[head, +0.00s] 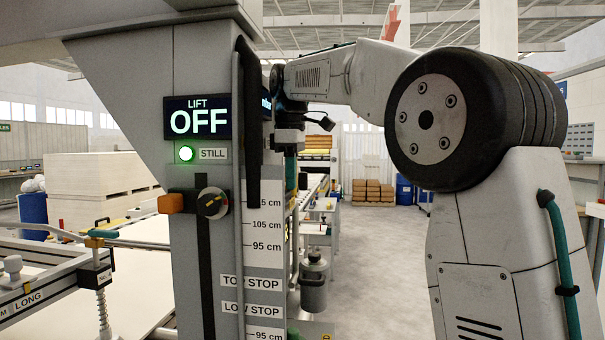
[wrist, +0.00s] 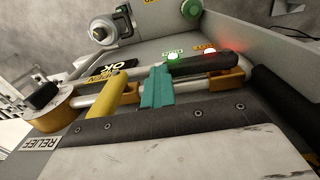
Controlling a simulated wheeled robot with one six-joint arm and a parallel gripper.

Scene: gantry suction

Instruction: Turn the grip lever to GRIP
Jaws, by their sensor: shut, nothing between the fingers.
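My gripper (head: 290,140) hangs from the end of my arm beyond the grey column, which hides part of it; its fingertips are not clear. In the wrist view, a grey panel carries a yellow lever-like bar (wrist: 118,92) across a metal rail and a black grip bar (wrist: 203,65) between yellow brackets. A teal piece (wrist: 157,88) crosses the rail between them. No label reading GRIP is readable, so I cannot tell which part is the grip lever or its position. I see nothing held.
A grey column (head: 205,80) bears a display (head: 197,117) reading LIFT OFF and a green STILL lamp (head: 186,153). The wrist view has a green lamp (wrist: 173,56), a red lamp (wrist: 210,49), a green knob (wrist: 191,8) and a RELIEF label (wrist: 40,144). Floor is clear centre right.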

